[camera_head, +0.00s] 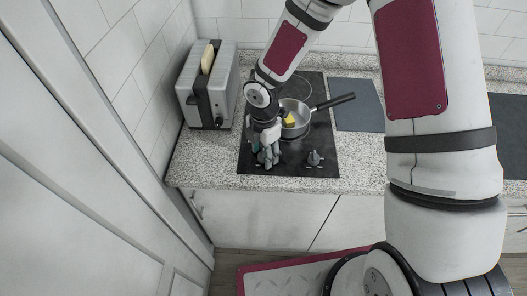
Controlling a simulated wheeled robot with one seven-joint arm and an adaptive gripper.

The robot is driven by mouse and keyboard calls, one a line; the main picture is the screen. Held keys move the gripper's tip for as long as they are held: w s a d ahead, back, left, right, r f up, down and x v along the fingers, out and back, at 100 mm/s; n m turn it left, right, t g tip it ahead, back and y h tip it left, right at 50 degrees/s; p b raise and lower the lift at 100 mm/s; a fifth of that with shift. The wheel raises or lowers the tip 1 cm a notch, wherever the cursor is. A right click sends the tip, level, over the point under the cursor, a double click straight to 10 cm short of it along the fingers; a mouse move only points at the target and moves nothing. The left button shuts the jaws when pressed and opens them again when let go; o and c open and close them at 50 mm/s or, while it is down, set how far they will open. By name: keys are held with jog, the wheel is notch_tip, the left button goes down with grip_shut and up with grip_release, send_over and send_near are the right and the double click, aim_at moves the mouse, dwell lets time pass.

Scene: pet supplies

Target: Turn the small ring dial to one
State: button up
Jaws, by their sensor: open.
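The black cooktop (323,138) is set in a speckled counter. One dial (314,158) shows on its front right part. My gripper (268,157) is over the front left part of the cooktop, pointing down, with its fingers open. The fingers cover the surface there, and I cannot tell whether another dial is between them or touching them. The dial markings are too small to read. I cannot tell which dial belongs to the small ring.
A metal pan (300,129) holding a yellow piece (290,119) stands on the cooktop behind my gripper, its handle (333,102) pointing right. A toaster (215,92) with bread stands at the left by the wall. A dark grey board (357,105) lies to the right.

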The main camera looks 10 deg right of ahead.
grip_shut()
jog(key=m, duration=0.3)
jog(key=shift+m, duration=0.4)
jog(key=m, duration=0.3)
jog(key=shift+m, duration=0.3)
jog(key=m, duration=0.6)
jog(key=shift+m, duration=0.3)
